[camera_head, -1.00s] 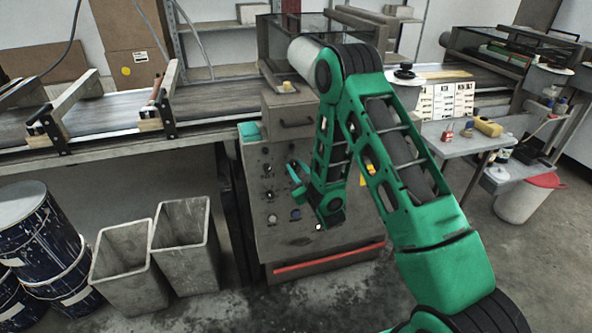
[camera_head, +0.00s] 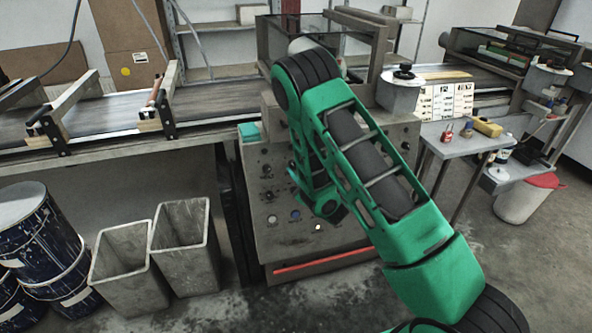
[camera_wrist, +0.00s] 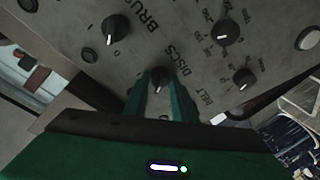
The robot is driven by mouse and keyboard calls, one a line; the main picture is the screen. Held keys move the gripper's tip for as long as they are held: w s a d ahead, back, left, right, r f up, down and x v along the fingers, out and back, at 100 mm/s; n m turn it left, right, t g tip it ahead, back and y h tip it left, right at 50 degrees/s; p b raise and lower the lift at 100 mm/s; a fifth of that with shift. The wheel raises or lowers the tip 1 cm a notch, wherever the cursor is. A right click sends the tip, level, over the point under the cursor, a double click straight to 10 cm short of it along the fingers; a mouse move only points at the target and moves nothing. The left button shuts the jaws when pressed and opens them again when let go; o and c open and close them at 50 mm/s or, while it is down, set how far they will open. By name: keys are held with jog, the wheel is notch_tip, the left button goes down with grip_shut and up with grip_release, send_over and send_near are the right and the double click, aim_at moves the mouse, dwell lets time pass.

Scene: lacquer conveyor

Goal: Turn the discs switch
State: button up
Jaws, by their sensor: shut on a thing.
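The discs switch (camera_wrist: 160,76) is a dark round knob with a pale mark, beside the printed word DISCS on the grey control panel (camera_wrist: 185,30). In the wrist view my gripper (camera_wrist: 161,86) has its two green fingers on either side of this knob and is shut on it. In the head view the control panel (camera_head: 310,232) stands below the conveyor. My green arm covers part of the panel there, and the discs switch cannot be made out clearly.
Other knobs sit close by: one near the word BRUSH (camera_wrist: 116,28), one at upper right (camera_wrist: 228,33) and one near the word BELT (camera_wrist: 244,78). Two grey bins (camera_head: 186,248) and blue drums (camera_head: 45,245) stand left of the panel. A small table (camera_head: 470,143) is at right.

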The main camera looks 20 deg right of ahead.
jog(key=shift+d+r, duration=0.1)
jog(key=o, duration=1)
jog(key=s, duration=0.3)
jog(key=s+d, duration=0.1)
jog(key=s, duration=0.6)
jog(key=shift+s+d+r, duration=0.2)
jog(key=shift+d+r, duration=0.15)
jog(key=shift+r, duration=0.05)
